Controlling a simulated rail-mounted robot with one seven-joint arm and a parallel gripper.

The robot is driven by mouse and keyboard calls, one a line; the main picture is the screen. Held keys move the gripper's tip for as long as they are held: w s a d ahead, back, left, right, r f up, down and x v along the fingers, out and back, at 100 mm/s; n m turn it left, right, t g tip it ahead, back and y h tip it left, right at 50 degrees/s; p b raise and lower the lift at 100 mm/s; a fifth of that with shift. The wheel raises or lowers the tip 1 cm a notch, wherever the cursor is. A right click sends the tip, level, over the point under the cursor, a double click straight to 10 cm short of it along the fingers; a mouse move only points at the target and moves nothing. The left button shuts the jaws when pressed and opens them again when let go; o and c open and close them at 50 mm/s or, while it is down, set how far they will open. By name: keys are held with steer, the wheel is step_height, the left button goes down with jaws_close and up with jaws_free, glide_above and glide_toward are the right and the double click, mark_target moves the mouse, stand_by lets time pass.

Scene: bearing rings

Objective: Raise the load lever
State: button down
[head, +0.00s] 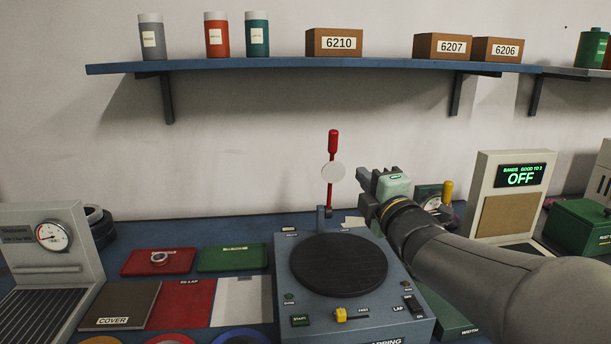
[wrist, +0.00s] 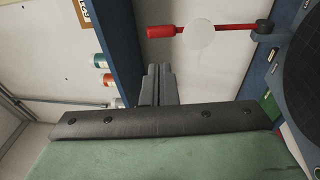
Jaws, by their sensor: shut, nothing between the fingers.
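The load lever (head: 332,142) is a red rod with a thicker red grip and a white disc on it. It stands upright at the back of the blue-grey lapping machine (head: 399,267), behind the dark round plate (head: 339,265). In the wrist view the lever (wrist: 162,31) lies across the top, with its pivot to the right. My gripper (head: 365,180) is to the right of the lever in the head view, around the height of the lower rod. Its fingers (wrist: 159,78) are shut and empty, pointing toward the lever's grip end in the wrist view, with a visible gap between.
A blue shelf (head: 280,66) with canisters and labelled boxes runs along the wall above. A gauge stand (head: 50,255) is at left, red and green trays (head: 160,262) beside the machine. A display unit (head: 512,195) reading OFF stands at right, beyond my arm.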

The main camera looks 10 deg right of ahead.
mark_target(335, 142)
steer(key=p+x, duration=0.2)
steer(key=x, duration=1.1)
steer(key=shift+w+d, duration=0.1)
steer(key=shift+w, duration=0.15)
